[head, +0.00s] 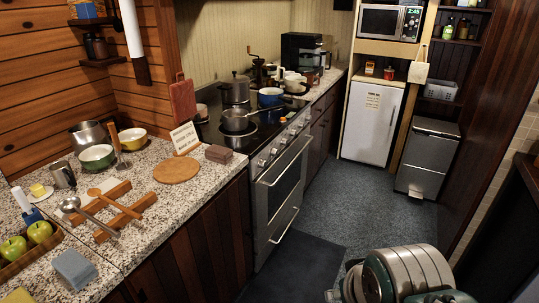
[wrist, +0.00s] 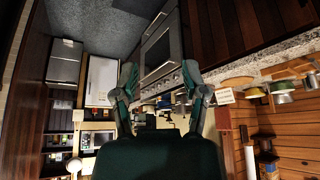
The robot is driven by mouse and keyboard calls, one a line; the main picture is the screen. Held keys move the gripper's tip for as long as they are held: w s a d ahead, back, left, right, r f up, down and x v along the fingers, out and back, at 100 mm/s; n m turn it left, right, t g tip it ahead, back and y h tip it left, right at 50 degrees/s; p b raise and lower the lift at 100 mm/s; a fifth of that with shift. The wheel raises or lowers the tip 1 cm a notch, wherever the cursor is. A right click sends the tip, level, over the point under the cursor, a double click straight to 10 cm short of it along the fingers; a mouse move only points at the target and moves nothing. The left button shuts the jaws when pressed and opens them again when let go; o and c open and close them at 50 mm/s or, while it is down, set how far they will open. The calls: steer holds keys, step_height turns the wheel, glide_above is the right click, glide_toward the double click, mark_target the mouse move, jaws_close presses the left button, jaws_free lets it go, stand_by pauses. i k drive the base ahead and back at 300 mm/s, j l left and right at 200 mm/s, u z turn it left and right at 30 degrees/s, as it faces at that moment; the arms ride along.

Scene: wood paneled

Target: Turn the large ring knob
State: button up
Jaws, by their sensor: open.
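A row of several round knobs (head: 283,146) runs along the front edge of the stove (head: 283,185). They are small in the head view, and I cannot tell which one is the large ring knob. The stove's steel front also shows in the wrist view (wrist: 159,45), with its control strip beyond and between my fingers. My gripper (wrist: 159,72) is open in the wrist view, with two green and grey fingers spread apart and nothing between them. It is apart from the stove. In the head view my arm fills the lower right, and the fingertips are not clearly seen.
Pots and pans (head: 236,121) stand on the stove top. The granite counter (head: 206,192) at left holds bowls, utensils and a round board (head: 177,171). A white fridge (head: 372,120) and a grey bin (head: 428,157) stand at the back.

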mark_target(262, 164)
steer(key=i+l+u, duration=0.25)
steer(key=i+l, duration=1.55)
steer(key=l, duration=0.15)
